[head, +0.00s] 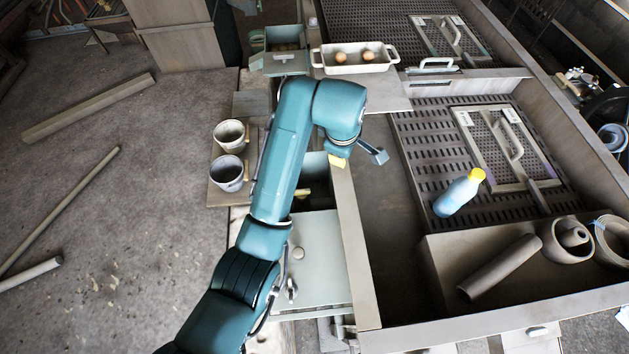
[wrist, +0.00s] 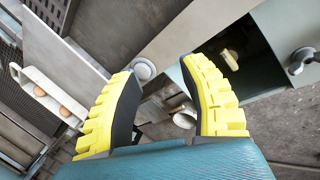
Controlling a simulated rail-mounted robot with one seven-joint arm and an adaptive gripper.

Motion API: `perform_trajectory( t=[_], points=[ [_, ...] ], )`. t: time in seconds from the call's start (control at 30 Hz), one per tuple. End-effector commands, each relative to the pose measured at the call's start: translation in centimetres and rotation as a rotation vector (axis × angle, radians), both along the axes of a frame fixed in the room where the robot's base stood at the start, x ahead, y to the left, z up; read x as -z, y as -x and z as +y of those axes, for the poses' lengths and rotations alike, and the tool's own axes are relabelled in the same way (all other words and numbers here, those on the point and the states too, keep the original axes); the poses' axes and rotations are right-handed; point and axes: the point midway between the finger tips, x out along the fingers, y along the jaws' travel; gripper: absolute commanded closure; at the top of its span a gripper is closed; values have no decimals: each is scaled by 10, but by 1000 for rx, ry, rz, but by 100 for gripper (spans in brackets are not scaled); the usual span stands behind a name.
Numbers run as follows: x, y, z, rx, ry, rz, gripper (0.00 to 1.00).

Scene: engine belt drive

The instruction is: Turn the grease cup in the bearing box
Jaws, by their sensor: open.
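The bearing box (head: 318,168) is a grey-green box with a dark opening, left of the large tray's wall and partly hidden by my arm. A small brass-coloured piece, apparently the grease cup (head: 302,193), shows inside it. In the wrist view the same piece (wrist: 229,59) shows in the dark opening, beyond my right finger. My gripper (head: 338,161) hangs over the box's upper right edge in the head view, with one yellow fingertip showing. In the wrist view my gripper (wrist: 160,72) is open, with nothing held between its yellow-padded fingers. It is apart from the brass piece.
Two cups (head: 229,174) stand left of the box. A white tray with brown eggs (head: 354,58) lies at the back. A blue bottle with a yellow cap (head: 459,193) lies in the large tray (head: 360,250). A pale green panel with a knob (head: 320,265) is nearer me.

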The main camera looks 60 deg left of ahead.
Motion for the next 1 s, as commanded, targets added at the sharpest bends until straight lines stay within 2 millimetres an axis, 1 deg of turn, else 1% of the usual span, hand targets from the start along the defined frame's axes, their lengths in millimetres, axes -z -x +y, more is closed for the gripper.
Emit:
perform_trajectory(
  t=[0.03, 0.1, 0.2, 0.23, 0.37, 0.57, 0.83, 1.0],
  points=[
    [2, 31, 19, -159, 104, 56, 56],
    [12, 64, 30, -336, 214, 118, 56],
    [19, 92, 36, -488, 301, 173, 56],
    [21, 96, 37, -511, 315, 182, 56],
    [35, 100, 36, -539, 330, 193, 56],
    [77, 100, 35, -535, 332, 196, 56],
    [143, 100, 35, -533, 329, 194, 56],
    [174, 99, 36, -533, 327, 191, 56]
  ],
)
